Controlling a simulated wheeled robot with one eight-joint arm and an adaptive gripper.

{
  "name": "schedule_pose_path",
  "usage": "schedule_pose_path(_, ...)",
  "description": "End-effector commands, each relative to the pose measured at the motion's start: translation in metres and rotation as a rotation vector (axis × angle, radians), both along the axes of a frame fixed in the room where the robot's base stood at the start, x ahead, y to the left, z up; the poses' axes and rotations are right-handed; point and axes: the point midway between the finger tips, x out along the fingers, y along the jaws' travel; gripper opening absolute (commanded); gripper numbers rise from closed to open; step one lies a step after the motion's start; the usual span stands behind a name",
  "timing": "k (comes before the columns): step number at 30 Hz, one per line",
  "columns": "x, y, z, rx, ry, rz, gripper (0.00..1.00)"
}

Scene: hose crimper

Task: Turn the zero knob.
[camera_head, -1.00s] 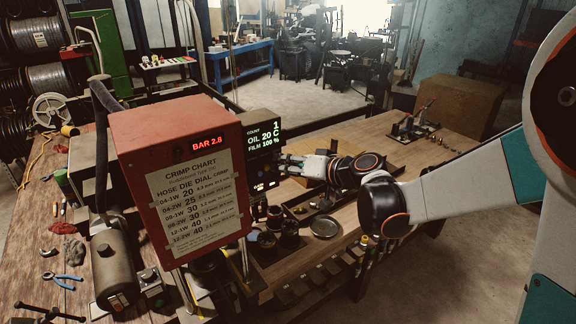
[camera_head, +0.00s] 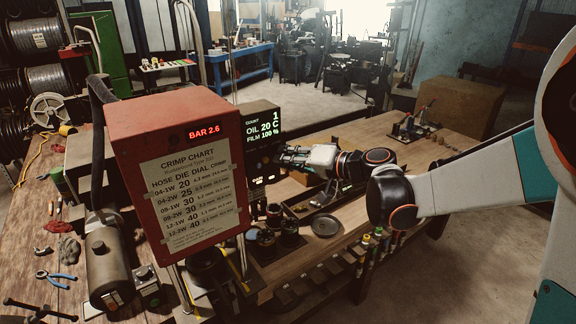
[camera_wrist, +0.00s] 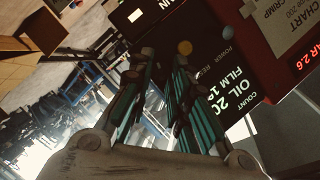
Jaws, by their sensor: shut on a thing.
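The dark display box (camera_head: 263,125) stands right of the red crimper cabinet and reads count 1 and oil 20 C. My gripper (camera_head: 282,152) is at the box's right edge, fingers pointing left toward it. In the wrist view my gripper (camera_wrist: 165,60) has its two teal-and-black fingers close together at the black panel (camera_wrist: 215,75), shut on the zero knob. The knob is hidden by the fingers, so its angle cannot be told.
The red cabinet (camera_head: 170,110) with its crimp chart stands left of the box and reads BAR 2.6. A dark tray (camera_head: 318,200) and a round dish (camera_head: 325,225) lie below my arm. The right of the wooden bench (camera_head: 425,155) is mostly clear.

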Motion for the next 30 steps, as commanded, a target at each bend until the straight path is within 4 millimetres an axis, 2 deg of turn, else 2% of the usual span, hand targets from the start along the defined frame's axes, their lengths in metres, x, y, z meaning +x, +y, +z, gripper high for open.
schedule_pose_path(12,0.0009,-0.0015,-0.0032,0.147,0.1,-0.001,0.0)
schedule_pose_path(26,0.0008,-0.0014,-0.002,0.163,0.112,-0.001,0.0)
schedule_pose_path(27,0.0008,-0.0014,-0.002,0.162,0.111,-0.001,0.2)
schedule_pose_path(30,0.0008,-0.0014,-0.002,0.162,0.111,-0.001,0.38)
